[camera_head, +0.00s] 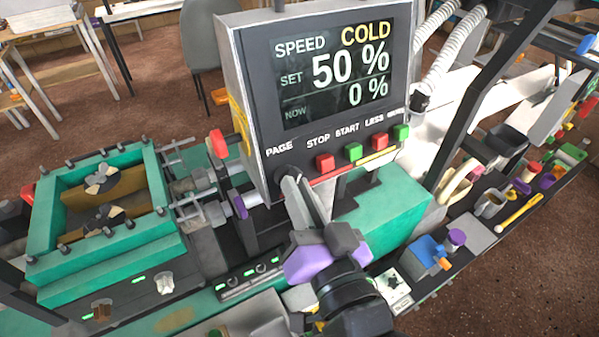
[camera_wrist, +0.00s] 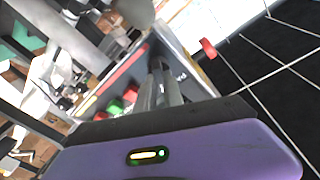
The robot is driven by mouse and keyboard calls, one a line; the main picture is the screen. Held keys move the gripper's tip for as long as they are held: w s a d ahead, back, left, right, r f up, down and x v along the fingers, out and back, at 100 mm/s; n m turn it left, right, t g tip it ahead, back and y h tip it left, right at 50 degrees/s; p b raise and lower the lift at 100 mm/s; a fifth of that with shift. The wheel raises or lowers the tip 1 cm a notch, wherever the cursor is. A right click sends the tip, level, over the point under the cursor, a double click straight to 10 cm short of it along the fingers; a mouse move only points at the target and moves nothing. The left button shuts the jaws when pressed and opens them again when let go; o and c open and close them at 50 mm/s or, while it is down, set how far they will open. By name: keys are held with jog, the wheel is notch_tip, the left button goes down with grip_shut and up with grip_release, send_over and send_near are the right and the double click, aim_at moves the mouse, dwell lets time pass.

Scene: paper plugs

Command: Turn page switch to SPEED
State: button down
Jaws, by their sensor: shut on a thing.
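The control box (camera_head: 236,60) has a dark screen (camera_head: 335,75) that reads SPEED, COLD, SET 50 % and NOW 0 %. Under the word PAGE at the panel's lower left is the page switch (camera_head: 281,172), a dark knob mostly hidden by my fingers. My gripper (camera_head: 291,184) reaches up from below with its fingertips shut on this knob. In the wrist view my gripper's fingers (camera_wrist: 159,78) run close together to the dark knob (camera_wrist: 157,62) on the panel. The knob's pointer cannot be made out.
Red and green buttons (camera_head: 354,152) marked STOP, START and LESS sit right of the switch, close to my fingers. A green open-topped machine (camera_head: 60,225) stands at left. Trays with cups and tools (camera_head: 490,205) lie at right. A red part (camera_head: 218,144) sticks out at the box's left.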

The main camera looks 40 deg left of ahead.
jog(key=shift+r+m+t+h+p, duration=0.1)
jog(key=shift+m+t+h+p, duration=0.25)
jog(key=shift+m+p, duration=0.85)
jog(key=c, duration=1.5)
grip_release()
jog(key=shift+o, duration=0.2)
jog(key=b+v, duration=0.2)
jog(key=v, duration=0.5)
jog(key=shift+s+d+b, duration=0.25)
jog(key=shift+d+b, duration=0.05)
jog(key=shift+d, duration=0.05)
